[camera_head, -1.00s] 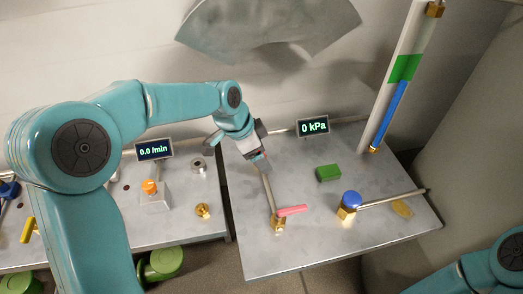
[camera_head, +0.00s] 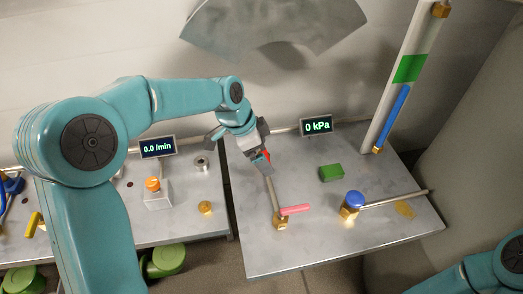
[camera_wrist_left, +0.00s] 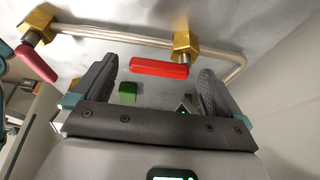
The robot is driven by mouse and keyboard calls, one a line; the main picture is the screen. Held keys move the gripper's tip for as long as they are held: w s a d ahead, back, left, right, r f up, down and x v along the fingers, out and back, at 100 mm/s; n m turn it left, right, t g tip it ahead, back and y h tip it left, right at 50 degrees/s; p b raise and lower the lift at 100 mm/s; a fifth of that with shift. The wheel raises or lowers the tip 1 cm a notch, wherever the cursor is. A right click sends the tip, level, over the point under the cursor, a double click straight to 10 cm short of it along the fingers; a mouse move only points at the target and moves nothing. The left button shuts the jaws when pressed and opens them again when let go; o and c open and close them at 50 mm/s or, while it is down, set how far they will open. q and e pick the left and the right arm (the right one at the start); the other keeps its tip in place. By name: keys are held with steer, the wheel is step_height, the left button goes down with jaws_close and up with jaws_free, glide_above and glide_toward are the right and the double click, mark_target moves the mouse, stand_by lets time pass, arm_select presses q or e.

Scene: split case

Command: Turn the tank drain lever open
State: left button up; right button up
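A red lever (camera_wrist_left: 158,69) sits on a brass valve (camera_wrist_left: 185,38) on a bent pipe in the left wrist view. It lies across the gap between the two fingers of my left gripper (camera_wrist_left: 155,85), which is open. I cannot tell whether a finger touches it. In the head view only a bit of red (camera_head: 267,155) shows beside the left gripper (camera_head: 260,163), at the pipe's far end. A pink-red lever (camera_head: 295,210) on another brass valve (camera_head: 280,222) is nearer the front. No label shows which lever is the tank drain. My right gripper is out of view.
A blue knob (camera_head: 355,199) on a brass valve stands to the right, with a green block (camera_head: 331,173) behind it. A "0 kPa" display (camera_head: 316,126) is at the back. A tall sight tube (camera_head: 392,117) rises at the right.

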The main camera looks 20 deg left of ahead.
arm_select(q)
steer(key=shift+a+r, duration=0.1)
steer(key=shift+r, duration=0.25)
steer(key=s+a+r+b, duration=0.1)
steer(key=s+a+r, duration=0.3)
steer(key=s+a, duration=0.3)
steer(key=a, duration=0.4)
steer(key=shift+s+a, duration=0.2)
steer(key=shift+s, duration=0.15)
